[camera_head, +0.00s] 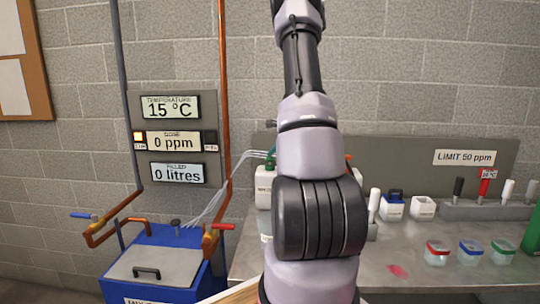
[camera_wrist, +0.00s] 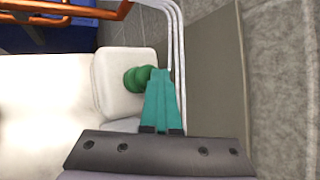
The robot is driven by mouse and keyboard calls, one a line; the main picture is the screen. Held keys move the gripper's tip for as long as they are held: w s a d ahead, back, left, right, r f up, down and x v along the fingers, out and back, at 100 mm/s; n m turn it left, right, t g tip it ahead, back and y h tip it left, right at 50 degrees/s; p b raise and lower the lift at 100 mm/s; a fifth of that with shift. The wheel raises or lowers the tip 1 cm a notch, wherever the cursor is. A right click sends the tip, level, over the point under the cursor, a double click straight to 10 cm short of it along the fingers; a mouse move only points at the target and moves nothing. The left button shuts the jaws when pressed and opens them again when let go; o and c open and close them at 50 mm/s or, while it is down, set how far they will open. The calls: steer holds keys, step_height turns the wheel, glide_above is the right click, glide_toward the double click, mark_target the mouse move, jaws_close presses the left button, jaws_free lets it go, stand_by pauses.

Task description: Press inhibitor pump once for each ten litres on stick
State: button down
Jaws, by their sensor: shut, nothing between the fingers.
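In the wrist view a white bottle (camera_wrist: 118,70) with a round green top (camera_wrist: 138,79) stands under my gripper. My gripper (camera_wrist: 164,72) has teal fingers, shut together and empty; their tips are just right of the green top. I cannot tell whether they touch it. In the head view a white bottle (camera_head: 264,187) shows partly behind my arm, which hides my gripper. The display panel (camera_head: 174,108) reads 15 °C, 0 ppm and 0 litres, with an orange lamp lit beside the ppm line. I cannot make out a marked stick.
A blue tank (camera_head: 150,235) with a grey lid stands left, with copper pipes (camera_head: 224,120) and pale tubes (camera_head: 213,205) near it. Right on the bench (camera_head: 400,275) are white tubs (camera_head: 423,208), colour-rimmed cups (camera_head: 470,251) and a grey rack (camera_head: 470,210) with several handles. A sign reads "LIMIT 50 ppm".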

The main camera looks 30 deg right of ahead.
mark_target(272, 158)
steer(key=shift+f, duration=0.35)
steer(key=shift+r, duration=1.75)
steer(key=shift+r, duration=2.55)
